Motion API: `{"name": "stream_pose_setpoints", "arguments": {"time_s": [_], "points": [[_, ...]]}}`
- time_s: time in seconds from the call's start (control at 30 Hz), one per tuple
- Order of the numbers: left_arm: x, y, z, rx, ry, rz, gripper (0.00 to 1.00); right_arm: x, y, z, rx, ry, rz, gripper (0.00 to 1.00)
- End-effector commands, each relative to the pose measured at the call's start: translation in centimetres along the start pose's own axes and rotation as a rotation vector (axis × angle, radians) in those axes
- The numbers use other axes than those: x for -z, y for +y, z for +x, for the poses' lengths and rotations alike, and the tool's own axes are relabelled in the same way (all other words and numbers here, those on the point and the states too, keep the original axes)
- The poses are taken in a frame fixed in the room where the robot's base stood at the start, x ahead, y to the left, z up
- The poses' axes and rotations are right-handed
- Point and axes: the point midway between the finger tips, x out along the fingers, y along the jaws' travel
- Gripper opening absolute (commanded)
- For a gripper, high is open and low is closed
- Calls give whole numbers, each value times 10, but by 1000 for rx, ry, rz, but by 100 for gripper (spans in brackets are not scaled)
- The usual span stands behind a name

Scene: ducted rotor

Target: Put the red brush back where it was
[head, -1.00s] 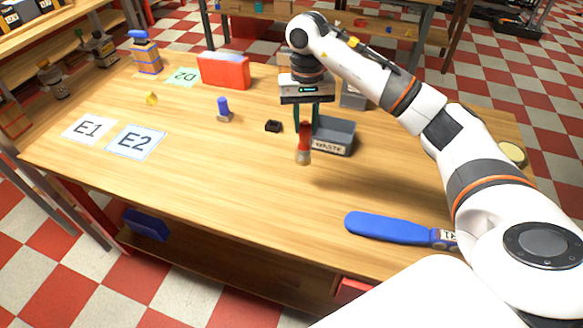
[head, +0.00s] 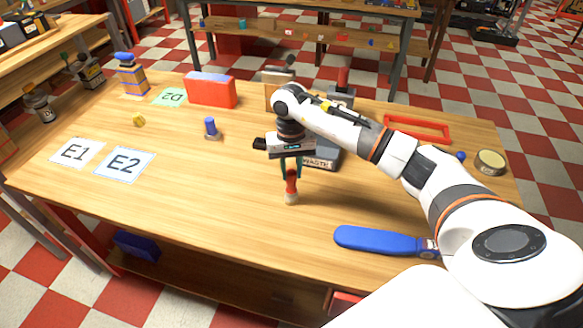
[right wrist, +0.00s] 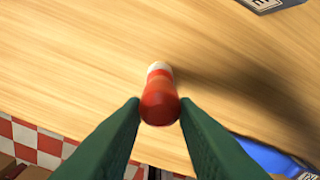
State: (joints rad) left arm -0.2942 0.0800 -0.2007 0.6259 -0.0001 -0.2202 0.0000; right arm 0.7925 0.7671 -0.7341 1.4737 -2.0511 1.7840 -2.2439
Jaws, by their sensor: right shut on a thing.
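The red brush (head: 291,184) hangs upright from my right gripper (head: 291,164), its pale tip downward near the table top. In the right wrist view the brush (right wrist: 159,103) sits between the two green fingertips (right wrist: 160,108), and its shadow falls on the wood to the right. My right gripper is shut on the brush. I cannot tell whether the tip touches the table. My left gripper is not in view.
A grey WASTE bin (head: 325,158) stands just behind the gripper. A blue paddle-shaped thing (head: 375,240) lies at the front right. Cards E1 (head: 77,152) and E2 (head: 124,165) lie at the left. A red box (head: 211,90) and a blue-topped piece (head: 211,128) stand farther back. The front middle is clear.

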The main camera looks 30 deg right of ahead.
Motion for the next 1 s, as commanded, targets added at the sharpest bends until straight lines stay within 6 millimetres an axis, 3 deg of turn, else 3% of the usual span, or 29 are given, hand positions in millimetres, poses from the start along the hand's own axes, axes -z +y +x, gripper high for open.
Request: {"name": "stream_pose_setpoints", "arguments": {"time_s": [0.07,0.1,0.23,0.63,1.0], "points": [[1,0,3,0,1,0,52,0,0,2,1,0,0,0],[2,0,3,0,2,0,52,0,0,2,1,0,0,30],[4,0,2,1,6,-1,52,0,0,2,1,0,0,49],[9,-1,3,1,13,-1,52,-1,0,-7,0,-2,0,49],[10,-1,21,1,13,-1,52,-1,0,-82,-1,-5,1,49]]}}
